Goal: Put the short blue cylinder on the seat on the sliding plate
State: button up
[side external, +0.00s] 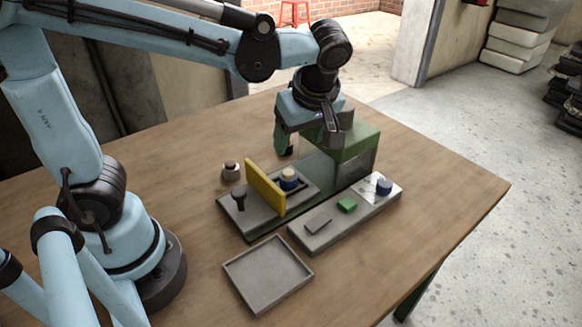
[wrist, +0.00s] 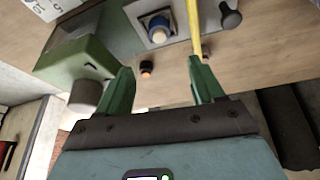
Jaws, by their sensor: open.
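A sliding plate (side external: 262,212) lies on the green base and carries an upright yellow panel (side external: 265,187) and a dark knob (side external: 239,196). Beside the panel, a blue cylinder with a cream top (side external: 289,179) stands upright on the plate; in the wrist view (wrist: 158,28) a square surround shows around it. Another short blue cylinder (side external: 384,187) stands on a white patch of the grey tray. I cannot tell which blue one the task names. My gripper (side external: 308,146) is open and empty above the far side of the plate; its green fingers show in the wrist view (wrist: 160,68).
A green block (side external: 352,145) stands close behind my gripper. The grey tray (side external: 325,228) also holds a small green block (side external: 347,204) and a flat grey piece (side external: 318,224). An empty shallow tray (side external: 268,275) lies in front. A small brown-and-cream cylinder (side external: 231,170) stands left of the plate.

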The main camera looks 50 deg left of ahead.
jog(key=s+a+m+t+h, duration=0.1)
jog(key=m+t, duration=0.1)
jog(key=m, duration=0.3)
jog(key=s+a+f+m+t+h, duration=0.1)
jog(key=m+t+h, duration=0.1)
jog(key=m, duration=0.3)
jog(key=s+a+m+t+h, duration=0.1)
jog(key=m+t, duration=0.1)
jog(key=m, duration=0.4)
jog(key=shift+s+f, duration=0.15)
jog(key=shift+s, duration=0.15)
jog(key=shift+c, duration=0.4)
